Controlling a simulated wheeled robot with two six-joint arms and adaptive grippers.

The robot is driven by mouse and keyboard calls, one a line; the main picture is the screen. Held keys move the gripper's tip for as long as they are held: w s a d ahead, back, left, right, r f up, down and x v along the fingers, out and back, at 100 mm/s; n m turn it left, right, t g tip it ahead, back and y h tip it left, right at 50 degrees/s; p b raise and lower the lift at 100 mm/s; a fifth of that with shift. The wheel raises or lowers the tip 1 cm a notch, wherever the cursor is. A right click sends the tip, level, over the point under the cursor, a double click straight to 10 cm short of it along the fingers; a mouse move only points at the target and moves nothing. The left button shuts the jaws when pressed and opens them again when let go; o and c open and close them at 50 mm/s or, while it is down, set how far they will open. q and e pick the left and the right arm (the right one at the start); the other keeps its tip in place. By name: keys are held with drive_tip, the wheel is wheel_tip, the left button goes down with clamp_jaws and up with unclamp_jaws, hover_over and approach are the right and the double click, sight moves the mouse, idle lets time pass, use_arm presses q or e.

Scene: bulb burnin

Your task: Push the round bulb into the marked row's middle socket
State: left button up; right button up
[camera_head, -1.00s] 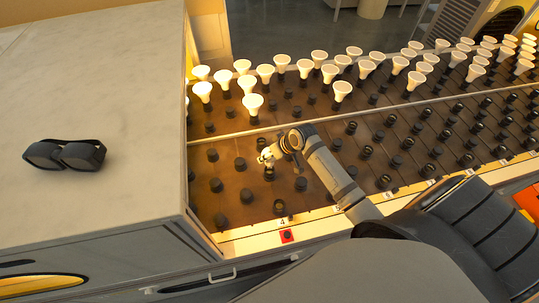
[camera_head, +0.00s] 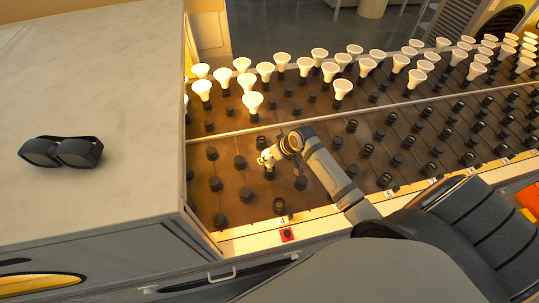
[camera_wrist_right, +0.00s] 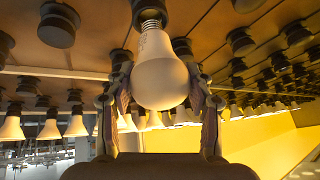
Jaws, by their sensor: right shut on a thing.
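The round bulb (camera_wrist_right: 162,75) is white and sits between the two fingers of my right gripper (camera_wrist_right: 160,100), which is shut on it. Its base end points to the top of the right wrist view and meets a dark socket-like ring at the picture's edge; how deep it sits I cannot tell. In the head view my right gripper (camera_head: 266,158) is over the near panel, with a dark socket (camera_head: 269,174) just below it, in line with the red marker (camera_head: 287,235) by label 4. My left gripper is not in view.
Dark sockets, such as one (camera_head: 247,195) to the left and one (camera_head: 300,183) to the right, stand close around the gripper. Lit bulbs (camera_head: 252,102) fill rows behind the divider rail. A pale cabinet (camera_head: 110,105) with dark glasses (camera_head: 62,152) stands at left.

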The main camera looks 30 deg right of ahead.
drive_tip(key=shift+f+b, duration=0.5)
drive_tip(key=shift+f, duration=0.6)
drive_tip(key=o, duration=1.2)
drive_tip(key=shift+s+d+r, duration=0.15)
drive_tip(key=shift+r, duration=0.15)
drive_tip(key=shift+v, duration=5.6)
drive_tip(key=shift+s, duration=0.1)
